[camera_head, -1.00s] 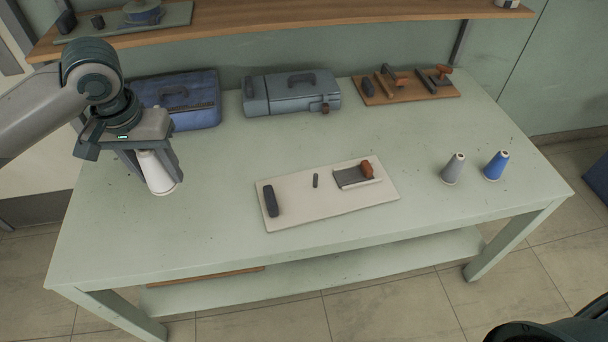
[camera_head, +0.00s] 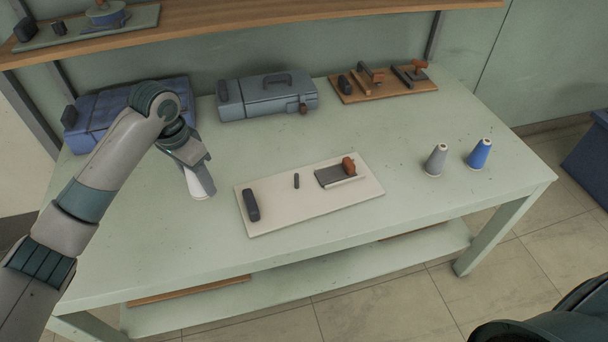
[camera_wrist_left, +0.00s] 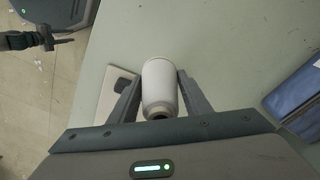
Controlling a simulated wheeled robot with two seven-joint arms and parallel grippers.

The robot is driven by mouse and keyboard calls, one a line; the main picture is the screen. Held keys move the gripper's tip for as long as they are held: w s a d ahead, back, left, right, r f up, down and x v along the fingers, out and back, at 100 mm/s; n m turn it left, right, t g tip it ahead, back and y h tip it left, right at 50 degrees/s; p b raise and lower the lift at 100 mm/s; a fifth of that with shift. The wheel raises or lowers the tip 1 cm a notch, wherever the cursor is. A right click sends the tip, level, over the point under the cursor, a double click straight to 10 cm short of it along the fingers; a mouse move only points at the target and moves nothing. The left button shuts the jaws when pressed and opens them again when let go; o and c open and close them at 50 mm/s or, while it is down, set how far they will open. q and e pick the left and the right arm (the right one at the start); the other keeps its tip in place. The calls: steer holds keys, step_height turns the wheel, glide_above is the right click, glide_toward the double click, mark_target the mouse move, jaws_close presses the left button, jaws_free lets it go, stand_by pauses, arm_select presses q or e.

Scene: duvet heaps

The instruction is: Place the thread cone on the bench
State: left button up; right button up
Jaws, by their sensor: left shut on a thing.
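A white thread cone (camera_head: 200,191) is held in my left gripper (camera_head: 203,182) over the left part of the pale green bench (camera_head: 300,145). In the left wrist view the white cone (camera_wrist_left: 160,88) sits between the two fingers of the left gripper (camera_wrist_left: 158,95), which are shut on it. In the head view the fingers hide most of the cone; only its wide lower end shows. I cannot tell whether its base touches the bench. A grey cone (camera_head: 436,160) and a blue cone (camera_head: 480,154) stand upright at the bench's right.
A cream board (camera_head: 285,208) with a dark block, a small peg and a red-handled tool lies mid-bench. A blue case (camera_head: 95,125), a grey case (camera_head: 268,95) and a wooden board (camera_head: 385,88) with tools line the back.

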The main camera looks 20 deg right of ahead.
arm_select(q)
steer(key=shift+a, duration=0.1)
stand_by(0.3)
